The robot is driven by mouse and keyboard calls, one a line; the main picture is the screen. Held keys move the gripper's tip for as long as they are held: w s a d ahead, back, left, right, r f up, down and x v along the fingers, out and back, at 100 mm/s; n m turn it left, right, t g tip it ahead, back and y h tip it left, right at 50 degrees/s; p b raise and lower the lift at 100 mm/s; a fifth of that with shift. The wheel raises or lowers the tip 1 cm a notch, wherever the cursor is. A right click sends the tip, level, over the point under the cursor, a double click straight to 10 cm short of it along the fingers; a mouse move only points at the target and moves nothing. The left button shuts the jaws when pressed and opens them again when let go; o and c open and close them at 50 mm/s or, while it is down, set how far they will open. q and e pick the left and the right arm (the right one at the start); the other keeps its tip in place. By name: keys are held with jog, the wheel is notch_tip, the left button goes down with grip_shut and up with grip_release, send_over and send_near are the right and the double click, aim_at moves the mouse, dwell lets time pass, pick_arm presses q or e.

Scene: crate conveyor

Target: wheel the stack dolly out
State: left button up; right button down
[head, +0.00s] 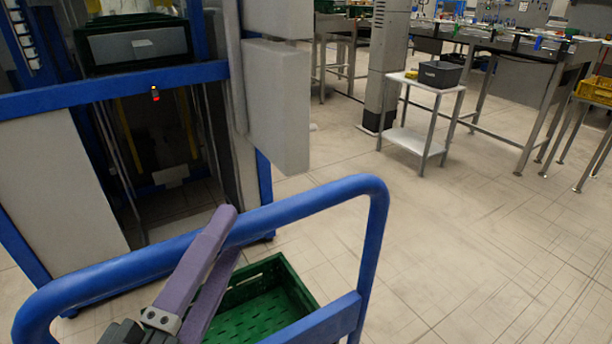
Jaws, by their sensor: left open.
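The stack dolly shows as a blue tubular push handle (310,200) in the foreground, with a lower blue crossbar (325,322). Its base and wheels are out of view. A green crate (294,284) sits low just beyond the handle and looks empty where I see into it. My left gripper (232,232) has purple fingers and is open at the handle's top bar. One finger crosses over the bar and the other shows just below it. I cannot tell if they touch the bar. My right gripper is not in view.
A blue-framed machine (100,92) with a dark-green crate (135,42) stands ahead on the left. A grey column (385,65) and a small white table (415,141) with a grey bin (440,74) stand further back. Workbenches line the back right. The floor on the right is clear.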

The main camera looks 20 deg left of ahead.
pick_arm(q)
jog(key=s, duration=0.7)
jog(key=shift+d+f, duration=0.2)
jog(key=shift+f, duration=0.25)
